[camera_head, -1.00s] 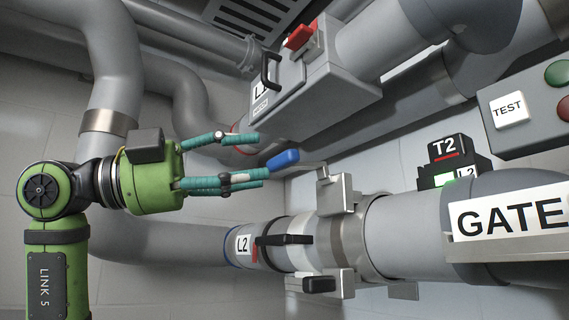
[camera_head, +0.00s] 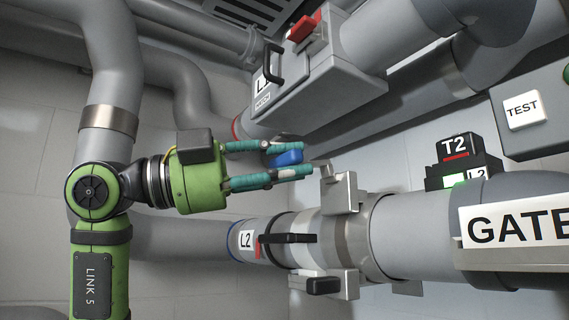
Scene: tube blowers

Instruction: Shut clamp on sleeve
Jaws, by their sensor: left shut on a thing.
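The sleeve (camera_head: 268,224) labelled L2 sits on the lower grey pipe in the middle of the view, with a black handle across it and a red mark beside the label. The clamp (camera_head: 340,192) is a grey metal fitting around the pipe, right of the sleeve. Its lever has a blue grip (camera_head: 286,158), which points left above the pipe. My left gripper (camera_head: 303,158) is shut on the blue grip, one finger above it and one below. The fingers partly hide the grip and the lever behind it. My right gripper is not in view.
A grey latch box (camera_head: 325,85) labelled L1, with a red lever (camera_head: 304,28), sits above. A T2 indicator (camera_head: 455,148) with a lit green light stands at the right. A TEST button (camera_head: 522,109) and a GATE sign (camera_head: 515,223) are farther right. Thick pipes fill the left and top.

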